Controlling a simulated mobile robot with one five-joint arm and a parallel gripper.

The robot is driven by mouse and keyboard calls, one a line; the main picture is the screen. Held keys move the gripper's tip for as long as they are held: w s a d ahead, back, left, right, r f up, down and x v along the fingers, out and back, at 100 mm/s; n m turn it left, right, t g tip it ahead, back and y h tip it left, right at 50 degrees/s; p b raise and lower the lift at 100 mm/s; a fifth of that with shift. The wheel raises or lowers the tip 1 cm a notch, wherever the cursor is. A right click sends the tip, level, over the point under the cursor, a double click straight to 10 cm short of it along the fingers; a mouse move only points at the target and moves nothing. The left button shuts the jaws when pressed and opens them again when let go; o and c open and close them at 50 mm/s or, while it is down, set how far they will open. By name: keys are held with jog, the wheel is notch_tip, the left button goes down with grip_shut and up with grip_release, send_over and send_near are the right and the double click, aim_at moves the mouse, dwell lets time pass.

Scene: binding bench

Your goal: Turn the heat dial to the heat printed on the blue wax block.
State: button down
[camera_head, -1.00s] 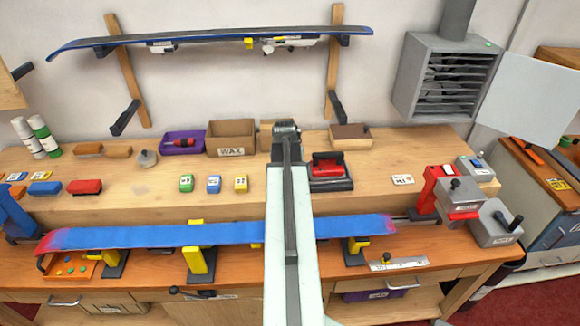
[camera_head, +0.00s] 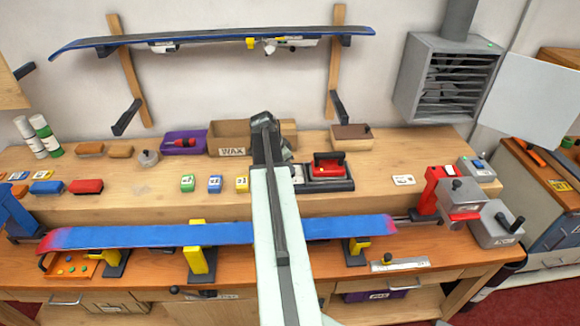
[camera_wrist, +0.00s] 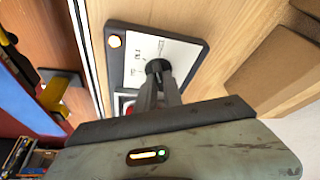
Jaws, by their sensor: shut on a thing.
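The blue wax block (camera_head: 215,184) stands on the bench shelf between a green and a yellow block; its label is too small to read. The heat dial (camera_wrist: 155,66) is a small black knob on a white printed panel (camera_wrist: 145,47) beside the red iron (camera_head: 328,165). My gripper (camera_wrist: 160,78) is shut on the dial from above in the wrist view. The fingers hide much of the knob, so I cannot tell its setting. In the head view my arm hides the gripper's fingertips.
Cardboard boxes (camera_head: 231,138) stand behind my arm, with a brown one (camera_head: 351,137) behind the iron. A blue ski or board (camera_head: 160,235) lies clamped along the front. A white card (camera_head: 403,180) lies at the right on clear shelf.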

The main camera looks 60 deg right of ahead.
jog(key=shift+w+f+m+g+y, duration=0.15)
jog(key=shift+m+g+y, duration=0.25)
jog(key=shift+m, duration=1.1)
jog(key=shift+a, duration=0.1)
jog(key=c, duration=1.5)
grip_release()
jog(key=shift+w, duration=0.1)
jog(key=p+v, duration=0.7)
jog(key=v, duration=0.1)
